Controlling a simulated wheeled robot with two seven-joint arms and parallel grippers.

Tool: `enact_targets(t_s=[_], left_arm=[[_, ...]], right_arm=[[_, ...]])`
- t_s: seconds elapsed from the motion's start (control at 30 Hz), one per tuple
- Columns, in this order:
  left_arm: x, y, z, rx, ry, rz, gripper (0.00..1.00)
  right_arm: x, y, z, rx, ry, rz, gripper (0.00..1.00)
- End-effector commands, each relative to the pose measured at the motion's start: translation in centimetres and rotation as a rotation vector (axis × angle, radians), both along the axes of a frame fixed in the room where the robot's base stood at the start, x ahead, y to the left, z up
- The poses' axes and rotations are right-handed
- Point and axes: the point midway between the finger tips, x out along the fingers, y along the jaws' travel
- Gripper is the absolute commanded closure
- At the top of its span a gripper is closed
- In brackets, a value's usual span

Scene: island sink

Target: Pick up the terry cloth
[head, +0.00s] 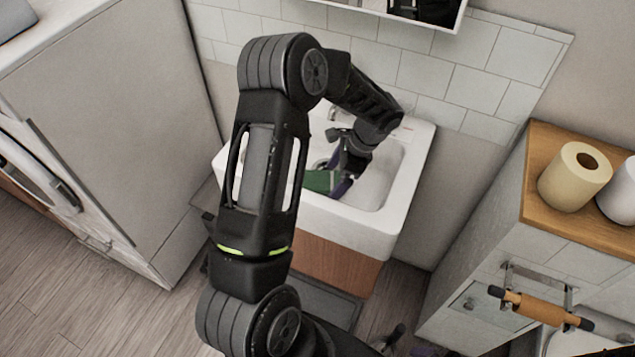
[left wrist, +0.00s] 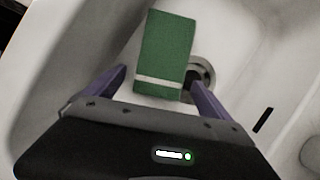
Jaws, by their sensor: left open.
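The terry cloth is a green rectangle with a pale stripe near one end. It lies in the white sink basin, in the upper middle of the left wrist view (left wrist: 165,50), and partly shows in the head view (head: 318,181). My left gripper (left wrist: 160,88) is open, with its purple fingers apart on either side of the cloth's striped end. Whether the fingers touch the cloth cannot be told. In the head view my left gripper (head: 345,178) is inside the sink and my arm hides part of the basin. My right gripper is not in view.
The white sink (head: 410,165) has raised walls around the gripper. A round drain (left wrist: 203,75) lies beside the cloth. A tiled wall stands behind. A wooden-topped cabinet (head: 545,140) with paper rolls (head: 575,177) is at the right.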

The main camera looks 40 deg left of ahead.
Motion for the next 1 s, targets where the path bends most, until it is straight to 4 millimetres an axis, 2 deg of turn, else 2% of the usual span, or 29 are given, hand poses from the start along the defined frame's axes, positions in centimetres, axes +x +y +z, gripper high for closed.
enact_targets(t_s=[0.07,0.8,1.0], left_arm=[[0.01,0.0,0.01,0.0,0.0,0.0,0.11],[0.0,0.0,0.01,0.0,0.0,0.0,0.72],[0.0,0.0,0.02,0.0,0.0,0.0,0.72]], right_arm=[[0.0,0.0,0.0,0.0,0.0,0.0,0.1],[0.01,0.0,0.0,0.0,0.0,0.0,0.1],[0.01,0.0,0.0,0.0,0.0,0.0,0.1]])
